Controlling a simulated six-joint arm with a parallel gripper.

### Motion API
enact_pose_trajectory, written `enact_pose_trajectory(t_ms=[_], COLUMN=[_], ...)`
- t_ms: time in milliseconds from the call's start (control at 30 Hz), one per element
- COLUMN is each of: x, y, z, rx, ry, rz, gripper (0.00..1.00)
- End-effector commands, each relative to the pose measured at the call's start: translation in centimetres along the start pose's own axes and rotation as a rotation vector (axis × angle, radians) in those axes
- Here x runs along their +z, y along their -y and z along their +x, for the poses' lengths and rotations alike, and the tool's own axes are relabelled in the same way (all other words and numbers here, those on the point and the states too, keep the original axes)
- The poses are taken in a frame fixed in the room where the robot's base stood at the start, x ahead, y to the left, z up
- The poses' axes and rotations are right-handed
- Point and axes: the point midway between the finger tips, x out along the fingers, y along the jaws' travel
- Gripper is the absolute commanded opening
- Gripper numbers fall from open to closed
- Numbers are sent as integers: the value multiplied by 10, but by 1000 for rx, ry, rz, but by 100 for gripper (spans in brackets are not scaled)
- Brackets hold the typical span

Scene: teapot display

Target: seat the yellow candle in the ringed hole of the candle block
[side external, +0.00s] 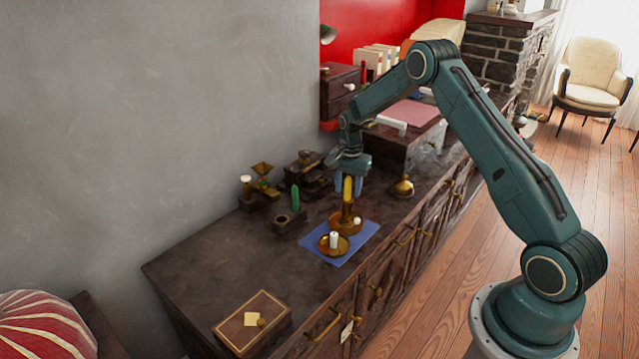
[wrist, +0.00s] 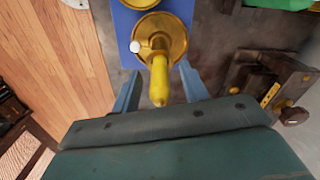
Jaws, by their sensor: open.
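The yellow candle (side external: 347,188) stands upright in a brass candle holder (side external: 345,226) on the blue mat (side external: 365,231). In the wrist view the candle (wrist: 159,82) lies between the two fingers, with a gap on either side. My gripper (side external: 348,186) is open around the candle's upper part, pointing down; it also shows in the wrist view (wrist: 160,88). The dark candle block (side external: 287,228) stands to the left of the mat. It has a ringed hole at its front, which looks empty, and a green candle (side external: 295,199) upright at its back.
A brass bell-like object (side external: 402,187) is to the right. A dark mechanical device (side external: 308,172) and a small brass-topped grinder (side external: 263,178) stand behind. A box (side external: 251,322) lies at front left.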

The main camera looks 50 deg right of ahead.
Motion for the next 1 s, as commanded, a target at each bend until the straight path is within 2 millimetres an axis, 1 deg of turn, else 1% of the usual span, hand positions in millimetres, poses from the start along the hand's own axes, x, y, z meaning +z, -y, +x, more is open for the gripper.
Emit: enact_pose_trajectory(t_ms=[33, 200, 667, 700, 767, 900, 1000], x=[0, 0, 0, 0, 0, 0, 0], y=[0, 0, 0, 0, 0, 0, 0], z=[6, 14, 14, 14, 14, 14, 13], rx=[1, 0, 0, 0, 0, 0, 0], ry=[1, 0, -1, 0, 0, 0, -1], rz=[0, 0, -1, -1, -1, -1, -1], gripper=[44, 44, 44, 40, 28, 1, 0])
